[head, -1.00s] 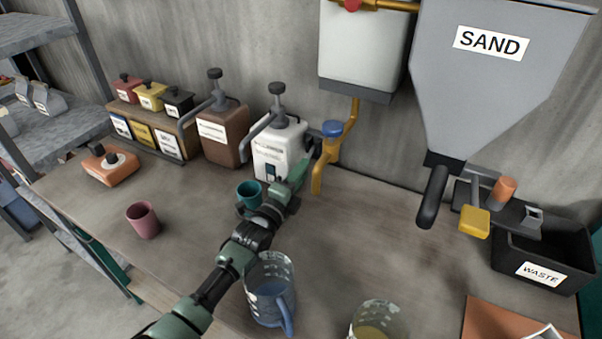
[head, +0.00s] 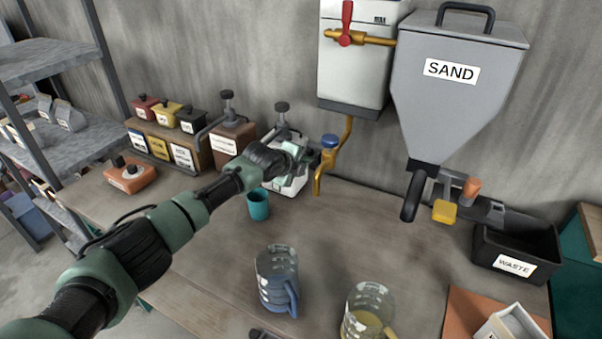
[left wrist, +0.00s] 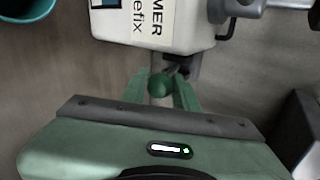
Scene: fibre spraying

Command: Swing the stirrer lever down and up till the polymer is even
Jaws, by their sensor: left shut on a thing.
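The white polymer container (head: 286,183) with a pump top stands at the back of the bench, partly behind my left gripper (head: 298,158). Its lettered side (left wrist: 155,22) fills the top of the left wrist view. There, the two green fingers (left wrist: 161,90) are shut on a round green knob (left wrist: 160,84), which I take as the stirrer lever's end. A dark joint (left wrist: 178,66) sits just beyond it at the container's lower edge. The lever's full length and the polymer inside are hidden. My right gripper is not in view.
A teal cup (head: 258,206) stands close in front of the container. A brass tap (head: 320,175) with a blue knob is just right of the gripper. Two jugs (head: 277,262) (head: 369,300) stand nearer.

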